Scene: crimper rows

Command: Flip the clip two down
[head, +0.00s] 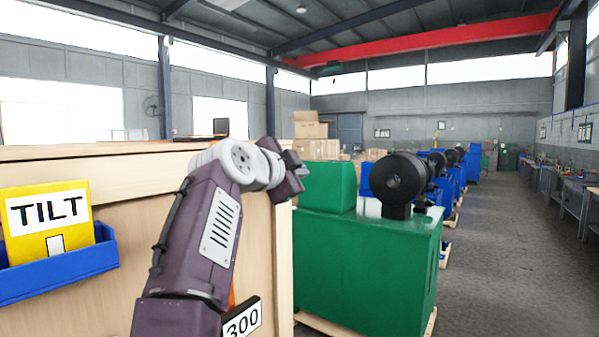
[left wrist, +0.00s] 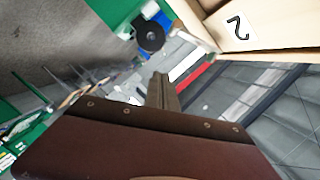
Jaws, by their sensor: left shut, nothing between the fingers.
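My left gripper (head: 294,168) is at the right edge of the wooden cabinet, raised near its top, with the arm across the cabinet front. In the left wrist view my left gripper (left wrist: 162,88) is shut, with nothing between its fingers. A white label with a 2 (left wrist: 238,27) is on pale wood at the upper right of that view, apart from the fingers. I cannot make out clip two in either view. My right gripper is not in view.
A yellow TILT card (head: 50,215) stands in a blue bin (head: 60,277) on the cabinet (head: 140,220). A 300 label (head: 243,320) is low beside my arm. A green machine (head: 365,260) stands right of the cabinet. The floor aisle (head: 500,250) beyond is clear.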

